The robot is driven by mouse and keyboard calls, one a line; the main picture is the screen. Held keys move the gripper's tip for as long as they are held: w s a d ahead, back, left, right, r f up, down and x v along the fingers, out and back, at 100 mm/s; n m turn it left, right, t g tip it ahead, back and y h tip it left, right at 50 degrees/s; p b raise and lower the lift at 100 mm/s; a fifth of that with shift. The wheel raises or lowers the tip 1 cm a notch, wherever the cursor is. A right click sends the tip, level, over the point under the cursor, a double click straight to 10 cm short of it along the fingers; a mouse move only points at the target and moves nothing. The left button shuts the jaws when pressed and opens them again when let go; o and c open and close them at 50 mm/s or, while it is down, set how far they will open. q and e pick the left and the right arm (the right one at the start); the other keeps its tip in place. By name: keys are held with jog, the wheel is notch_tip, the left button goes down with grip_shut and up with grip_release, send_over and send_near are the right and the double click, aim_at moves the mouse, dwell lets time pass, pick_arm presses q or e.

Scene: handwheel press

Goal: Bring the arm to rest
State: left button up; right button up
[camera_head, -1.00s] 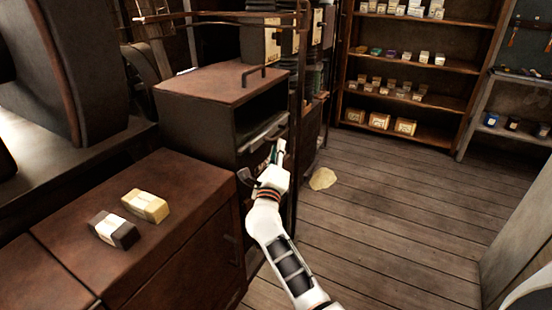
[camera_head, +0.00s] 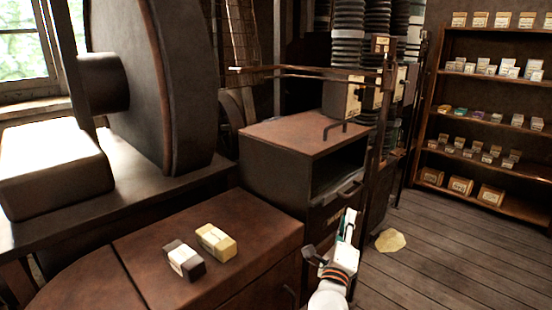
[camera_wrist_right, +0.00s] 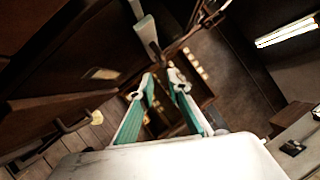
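My right arm comes in from the bottom in the head view, with its white and dark gripper (camera_head: 346,228) raised in front of the dark cabinet (camera_head: 262,170). In the right wrist view, the two green-sided fingers of this gripper (camera_wrist_right: 161,82) stand apart with nothing between them, so it is open and empty. Whether it touches the cabinet front cannot be told, though a gap seems to show. My left gripper is in neither view.
A yellow-labelled block (camera_head: 216,242) and a dark block with a white band (camera_head: 184,260) lie on the brown worktop (camera_head: 140,238). A large dark wheel (camera_head: 160,80) stands behind. Shelves (camera_head: 440,95) hold small boxes. Wooden floor (camera_head: 440,250) lies open at right.

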jog(key=s+a+f+n+g+y+p, duration=0.1)
jog(key=s+a+f+n+y, duration=0.25)
jog(key=s+f+n, duration=0.35)
jog(key=s+a+f+n+y, duration=0.2)
jog(key=s+f+n+y, duration=0.4)
jog(key=n, duration=0.3)
jog(key=s+a+f+n+g+y+p, duration=0.1)
jog(key=s+a+f+n+y, duration=0.15)
jog(key=s+f+n, duration=0.45)
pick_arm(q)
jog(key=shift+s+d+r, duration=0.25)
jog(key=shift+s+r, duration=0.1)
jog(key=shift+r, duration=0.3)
pick_arm(e)
jog(key=s+d+f+n+g, duration=0.1)
jog(key=s+f+n+g, duration=0.2)
jog(key=s, duration=0.6)
jog(key=s+d+f+n+g, duration=0.1)
jog(key=s+f+n+g, duration=0.2)
jog(key=s+f+n, duration=0.3)
jog(key=s+f, duration=0.1)
jog(key=s, duration=0.1)
jog(key=shift+s+d, duration=0.25)
jog(key=shift+s, duration=0.15)
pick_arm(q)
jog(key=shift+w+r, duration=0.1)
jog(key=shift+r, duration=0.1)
